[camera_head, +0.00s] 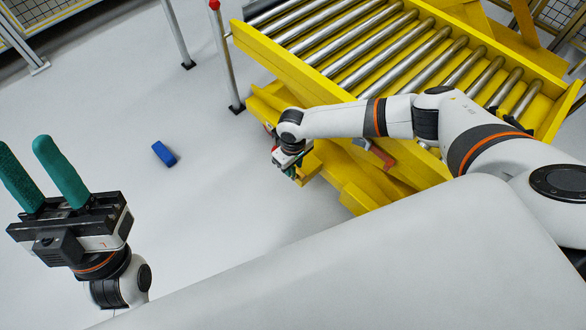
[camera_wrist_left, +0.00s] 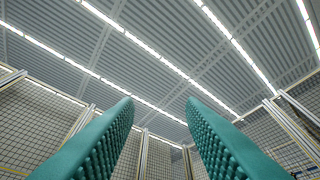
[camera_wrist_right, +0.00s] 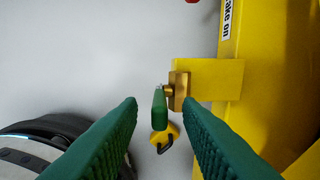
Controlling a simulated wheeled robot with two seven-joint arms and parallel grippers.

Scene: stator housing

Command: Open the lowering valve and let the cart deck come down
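The cart deck (camera_head: 330,86) is a yellow frame with several steel rollers. In the right wrist view, a brass valve (camera_wrist_right: 178,90) with a green lever (camera_wrist_right: 160,112) is fixed to a yellow bracket (camera_wrist_right: 215,78) on the cart's side. My right gripper (camera_wrist_right: 160,106) is open, its green fingers on either side of the lever, with gaps visible. In the head view the right gripper (camera_head: 291,168) is low beside the cart, and the valve is hidden or too small to tell. My left gripper (camera_head: 27,146) is raised, open and empty, far from the cart.
A blue object (camera_head: 164,153) lies on the grey floor. A post with a red top (camera_head: 226,60) stands beside the cart. A yellow and black piece (camera_wrist_right: 165,138) shows below the lever. Mesh fencing (camera_head: 30,15) is at the back. The floor left of the cart is mostly clear.

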